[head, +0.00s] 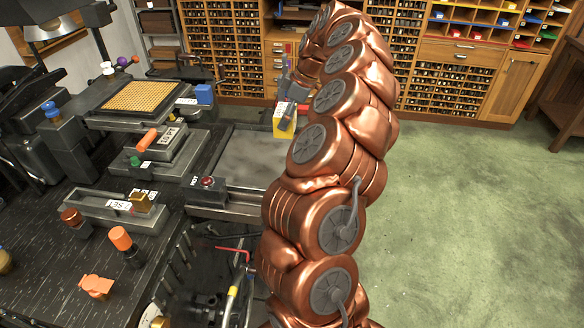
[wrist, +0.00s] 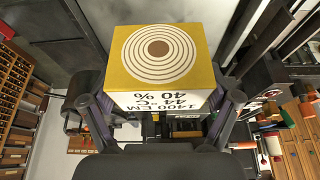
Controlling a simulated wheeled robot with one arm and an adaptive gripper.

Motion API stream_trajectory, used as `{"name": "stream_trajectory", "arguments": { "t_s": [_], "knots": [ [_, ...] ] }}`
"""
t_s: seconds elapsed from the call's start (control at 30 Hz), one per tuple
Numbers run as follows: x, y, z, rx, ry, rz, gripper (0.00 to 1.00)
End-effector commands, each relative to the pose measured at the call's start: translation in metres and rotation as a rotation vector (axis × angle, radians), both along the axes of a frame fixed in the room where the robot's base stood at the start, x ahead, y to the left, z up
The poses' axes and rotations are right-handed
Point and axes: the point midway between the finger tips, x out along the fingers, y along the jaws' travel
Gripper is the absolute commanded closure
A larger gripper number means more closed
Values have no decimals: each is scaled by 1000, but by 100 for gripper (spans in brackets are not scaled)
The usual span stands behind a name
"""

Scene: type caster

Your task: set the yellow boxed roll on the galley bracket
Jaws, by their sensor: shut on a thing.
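The yellow boxed roll (head: 285,126) hangs from my gripper (head: 290,98) in the head view, above the far part of a flat grey bed (head: 240,160). In the wrist view the boxed roll (wrist: 195,78) shows a ringed spiral on its yellow face and a white label with upside-down print. The fingers of my gripper (wrist: 158,105) are on both sides of it, shut on it. I cannot single out the galley bracket with certainty. My copper arm hides part of the area right of the bed.
Left of the bed are a tray labelled SET (head: 95,208) with a gold block, an orange-handled tool (head: 122,240) and a red button (head: 207,182). A gold-topped plate (head: 143,96) stands farther back. Type cabinets (head: 460,90) line the back. Green floor (head: 470,220) at right is clear.

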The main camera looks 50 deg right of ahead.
Motion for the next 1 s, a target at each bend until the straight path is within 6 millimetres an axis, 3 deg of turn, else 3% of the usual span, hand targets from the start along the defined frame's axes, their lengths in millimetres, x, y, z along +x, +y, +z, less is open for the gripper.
{"name": "stream_trajectory", "arguments": {
  "t_s": [0.03,0.33,0.6,0.83,1.0],
  "knots": [
    [0,0,-10,-1,-1,0,61],
    [0,0,-25,2,0,-1,61],
    [-2,0,-65,5,2,-1,61],
    [-1,-2,-83,0,0,-3,61],
    [-1,-1,-107,3,3,-2,61]
  ]
}}
